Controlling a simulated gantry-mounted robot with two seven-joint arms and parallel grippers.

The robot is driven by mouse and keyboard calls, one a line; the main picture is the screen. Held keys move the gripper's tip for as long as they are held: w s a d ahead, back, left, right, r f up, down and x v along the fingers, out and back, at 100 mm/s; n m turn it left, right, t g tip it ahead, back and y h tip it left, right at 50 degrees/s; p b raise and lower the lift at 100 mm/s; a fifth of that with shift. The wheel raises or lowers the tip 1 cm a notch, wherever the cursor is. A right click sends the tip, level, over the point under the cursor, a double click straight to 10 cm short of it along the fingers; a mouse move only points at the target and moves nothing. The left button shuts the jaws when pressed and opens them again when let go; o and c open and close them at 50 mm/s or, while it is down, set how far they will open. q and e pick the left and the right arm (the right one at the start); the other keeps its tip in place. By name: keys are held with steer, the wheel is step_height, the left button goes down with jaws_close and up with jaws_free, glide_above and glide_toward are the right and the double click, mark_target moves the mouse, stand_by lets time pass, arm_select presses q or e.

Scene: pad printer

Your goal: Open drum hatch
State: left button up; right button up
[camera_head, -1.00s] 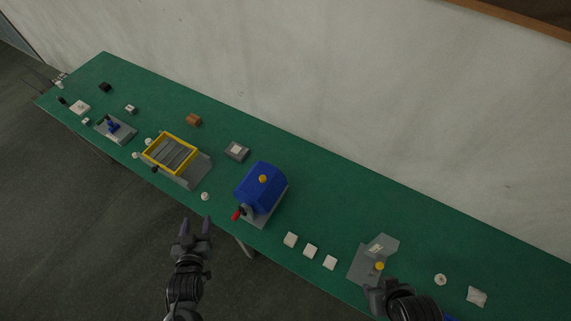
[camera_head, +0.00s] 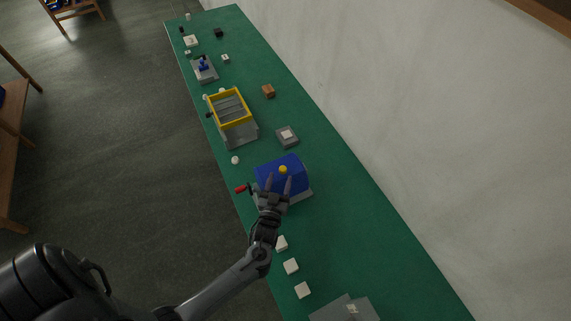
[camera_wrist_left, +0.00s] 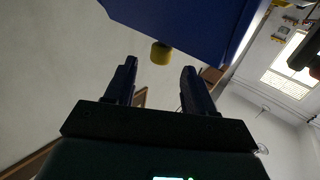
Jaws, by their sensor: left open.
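The blue drum (camera_head: 278,172) stands on a grey base on the green bench, with a yellow knob (camera_head: 283,169) on its top and a red crank handle (camera_head: 241,189) at its left side. My left gripper (camera_head: 278,183) is open and empty, in front of or over the drum, its fingertips near the knob in the head view. In the left wrist view, the open fingers (camera_wrist_left: 157,84) point toward the yellow knob (camera_wrist_left: 160,53), which lies beyond and between them, apart from both. The blue drum body (camera_wrist_left: 190,20) fills the top of that view. My right gripper is out of view.
A yellow-framed tray (camera_head: 231,109) and a grey block (camera_head: 287,136) stand farther back on the bench. Several white blocks (camera_head: 291,266) lie along the near edge. The green bench right of the drum (camera_head: 350,210) is clear up to the wall.

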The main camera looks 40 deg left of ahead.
arm_select(q)
steer(key=x, duration=0.7)
steer(key=shift+w+a+p, duration=0.1)
steer(key=shift+w+p, duration=0.05)
steer(key=shift+p, duration=0.15)
steer(key=shift+c, duration=0.2)
jaws_close()
